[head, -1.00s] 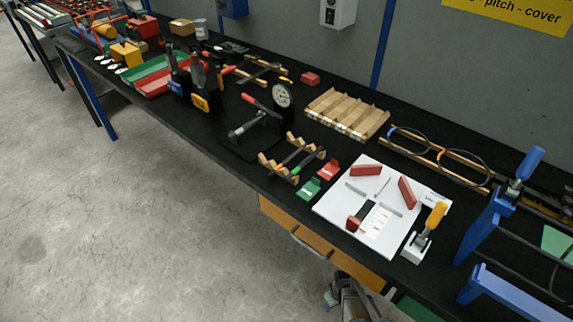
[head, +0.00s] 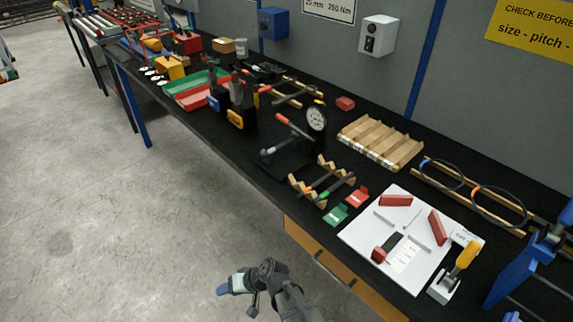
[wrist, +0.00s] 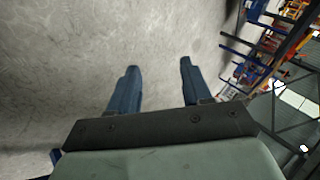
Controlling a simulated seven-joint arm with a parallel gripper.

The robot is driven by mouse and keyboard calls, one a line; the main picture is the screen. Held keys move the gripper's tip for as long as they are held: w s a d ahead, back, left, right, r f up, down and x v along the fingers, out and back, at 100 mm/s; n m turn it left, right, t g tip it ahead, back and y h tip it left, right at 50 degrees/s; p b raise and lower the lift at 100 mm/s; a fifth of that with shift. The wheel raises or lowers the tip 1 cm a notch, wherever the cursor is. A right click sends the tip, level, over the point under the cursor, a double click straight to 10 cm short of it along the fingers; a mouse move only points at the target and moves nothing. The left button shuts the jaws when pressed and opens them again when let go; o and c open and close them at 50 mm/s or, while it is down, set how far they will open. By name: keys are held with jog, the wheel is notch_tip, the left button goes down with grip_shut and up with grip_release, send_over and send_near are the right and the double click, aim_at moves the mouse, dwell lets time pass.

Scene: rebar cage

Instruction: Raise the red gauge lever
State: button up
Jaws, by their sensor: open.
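The dial gauge (head: 316,119) has a round white face and stands upright on a black base in the middle of the bench. The red lever (head: 293,126) slants beside it, its upper left end higher than its lower right end. My gripper (head: 222,289) is out in front of the bench, over the floor, well apart from the gauge and lever. In the wrist view its two blue fingers (wrist: 157,80) are spread wide with nothing between them. The gauge and lever cannot be made out in the wrist view.
Wooden V-block racks (head: 321,183) stand in front of the gauge, with a green block (head: 336,215) and red block (head: 357,197) beside them. Upright tools in a black holder (head: 239,101) stand to its left. A white fixture plate (head: 360,236) lies to the right. Floor before the bench is clear.

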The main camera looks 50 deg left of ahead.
jog(key=s+a+r+n+g, duration=0.1)
jog(key=s+a+r+g, duration=0.15)
jog(key=a+r, duration=0.65)
jog(key=w+a+r+n+t, duration=0.1)
jog(key=w+a+r+n, duration=0.1)
jog(key=w+a+r, duration=0.6)
jog(key=w+a+r+n+t, duration=0.15)
jog(key=w+a+r, duration=0.35)
jog(key=w+r, duration=0.65)
jog(key=w+r+n+t, duration=0.1)
jog(key=w+r+n, duration=0.1)
jog(key=w+r, duration=0.75)
jog(key=w+d+r+t+h, duration=0.1)
jog(key=w+d+r, duration=0.2)
jog(key=w, duration=0.3)
jog(key=w+d+r+m+t, duration=0.1)
jog(key=w+d+r, duration=0.1)
jog(key=w+r, duration=0.3)
jog(key=w+d+r+t+h, duration=0.1)
jog(key=w+d+r, duration=0.15)
jog(key=w, duration=0.45)
jog(key=x, duration=0.9)
jog(key=s+x, duration=0.1)
jog(key=x, duration=0.4)
jog(key=shift+d, duration=0.15)
jog(key=shift+r, duration=0.1)
grip_shut()
